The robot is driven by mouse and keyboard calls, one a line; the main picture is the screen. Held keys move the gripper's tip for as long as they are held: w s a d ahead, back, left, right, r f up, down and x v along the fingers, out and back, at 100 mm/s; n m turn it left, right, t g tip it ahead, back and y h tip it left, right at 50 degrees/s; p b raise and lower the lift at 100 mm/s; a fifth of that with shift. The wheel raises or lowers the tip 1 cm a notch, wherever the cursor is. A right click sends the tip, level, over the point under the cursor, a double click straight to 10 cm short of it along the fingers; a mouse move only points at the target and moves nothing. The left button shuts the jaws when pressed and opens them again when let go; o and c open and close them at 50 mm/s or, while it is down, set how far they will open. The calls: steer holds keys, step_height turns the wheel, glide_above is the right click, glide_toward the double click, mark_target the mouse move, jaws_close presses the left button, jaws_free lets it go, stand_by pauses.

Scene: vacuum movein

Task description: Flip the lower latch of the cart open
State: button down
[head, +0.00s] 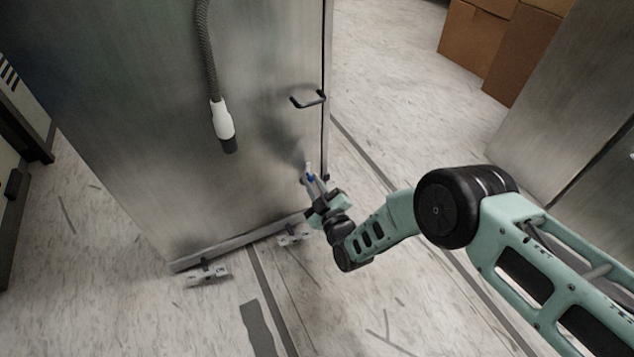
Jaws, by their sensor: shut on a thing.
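The cart (150,130) is a tall grey metal cabinet standing upright in the head view. Its lower latch is at the lower right of the front face, near the right edge, and is small and mostly hidden by my fingers. My gripper (309,173) reaches in from the right and its fingertips are at that spot, shut on the latch. The latch's exact angle cannot be made out. A dark bar handle (308,99) sits above my gripper on the same face.
A grey hose with a white and black nozzle (222,118) hangs in front of the cart. Metal feet (207,274) stand out at the cart's base. Cardboard boxes (478,40) and a metal cabinet (570,100) are at the right. The floor between is clear.

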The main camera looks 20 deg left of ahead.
steer(key=shift+s+a+n, duration=0.1)
steer(key=shift+a+n, duration=0.05)
steer(key=shift+n, duration=0.85)
steer(key=c, duration=1.3)
jaws_free()
steer(key=shift+c, duration=0.2)
steer(key=shift+s, duration=0.1)
steer(key=p+v, duration=0.7)
steer(key=v, duration=1)
steer(key=shift+d+p, duration=0.25)
steer(key=shift+p, duration=0.1)
